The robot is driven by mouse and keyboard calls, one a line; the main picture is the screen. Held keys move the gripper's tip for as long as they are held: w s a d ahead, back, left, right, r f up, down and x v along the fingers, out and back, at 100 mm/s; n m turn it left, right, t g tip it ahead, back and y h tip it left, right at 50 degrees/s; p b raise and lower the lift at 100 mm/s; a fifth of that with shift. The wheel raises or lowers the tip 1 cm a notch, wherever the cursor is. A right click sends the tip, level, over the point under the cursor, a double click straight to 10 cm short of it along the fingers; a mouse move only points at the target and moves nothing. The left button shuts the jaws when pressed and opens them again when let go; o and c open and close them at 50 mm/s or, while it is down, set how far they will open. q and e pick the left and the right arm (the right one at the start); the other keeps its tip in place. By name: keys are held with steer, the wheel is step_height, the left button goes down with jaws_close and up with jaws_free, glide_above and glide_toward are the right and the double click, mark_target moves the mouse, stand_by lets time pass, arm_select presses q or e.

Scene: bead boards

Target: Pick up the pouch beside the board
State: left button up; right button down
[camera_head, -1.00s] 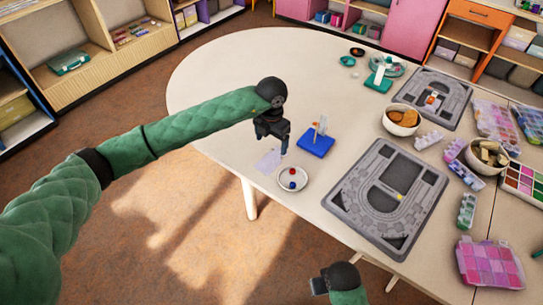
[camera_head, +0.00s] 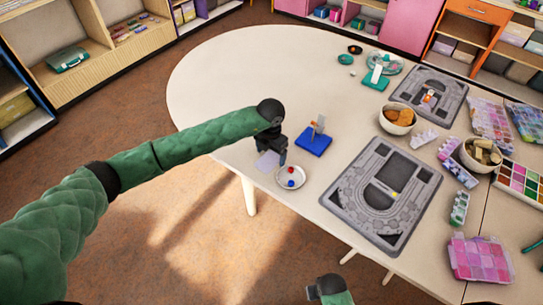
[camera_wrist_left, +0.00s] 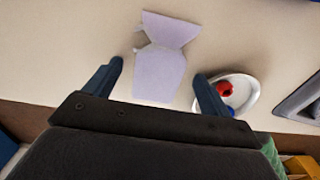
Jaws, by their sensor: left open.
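The pouch (camera_head: 267,160) is a pale lilac, flat piece lying on the table near its front edge, left of the grey bead board (camera_head: 350,215). In the left wrist view the pouch (camera_wrist_left: 160,68) lies ahead of and between the fingers, with a pinched neck and a flared top. My left gripper (camera_head: 280,158) is open and empty above the table by the pouch; its fingers also show in the left wrist view (camera_wrist_left: 160,82). My right gripper (camera_head: 312,292) shows only in part at the bottom of the head view, away from the table top, and its jaws are unclear.
A white dish (camera_head: 291,176) with red and blue beads sits close to the pouch's right; the right finger overlaps the dish (camera_wrist_left: 246,90) in the wrist view. Bowls and bead boxes fill the right side. The table's left is clear.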

arm_select(q)
steer(key=shift+f, duration=0.15)
steer(key=c, duration=1)
steer(key=shift+c, duration=0.3)
